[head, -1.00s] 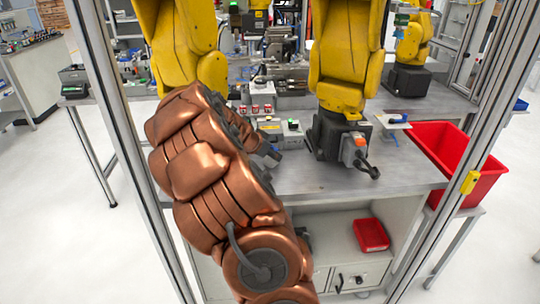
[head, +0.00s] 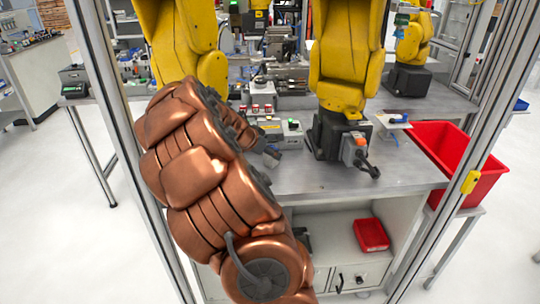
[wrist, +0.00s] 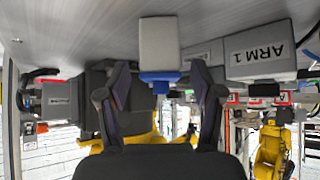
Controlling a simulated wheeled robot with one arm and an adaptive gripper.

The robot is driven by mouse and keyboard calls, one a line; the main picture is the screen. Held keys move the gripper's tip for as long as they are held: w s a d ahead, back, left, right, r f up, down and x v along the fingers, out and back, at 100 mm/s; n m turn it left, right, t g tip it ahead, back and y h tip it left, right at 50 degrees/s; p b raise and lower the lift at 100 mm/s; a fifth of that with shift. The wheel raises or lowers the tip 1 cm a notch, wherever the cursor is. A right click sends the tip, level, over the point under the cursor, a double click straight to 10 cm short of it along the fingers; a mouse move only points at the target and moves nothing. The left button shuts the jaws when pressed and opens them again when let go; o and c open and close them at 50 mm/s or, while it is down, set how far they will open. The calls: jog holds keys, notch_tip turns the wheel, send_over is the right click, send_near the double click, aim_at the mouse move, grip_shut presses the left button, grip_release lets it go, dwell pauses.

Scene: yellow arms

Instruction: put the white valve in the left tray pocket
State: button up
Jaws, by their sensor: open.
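A white block with a blue end (wrist: 158,45), which looks like the white valve, stands on the grey table in the wrist view, where the picture is upside down. My gripper (wrist: 160,88) is open, with its dark fingers on either side of the blue end and nothing visibly clamped.
A grey box marked ARM 1 (wrist: 262,50) stands right of the valve in the wrist view. A yellow robot arm (head: 345,60) stands on the table (head: 320,180). A white plate with blue pieces (head: 393,121) is at the right, beside a red bin (head: 450,150).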

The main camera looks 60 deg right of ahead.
jog(key=b+v, duration=0.1)
jog(key=v, duration=0.8)
jog(key=shift+a+r+b, duration=0.15)
jog(key=shift+r+b, duration=0.1)
jog(key=shift+b, duration=0.1)
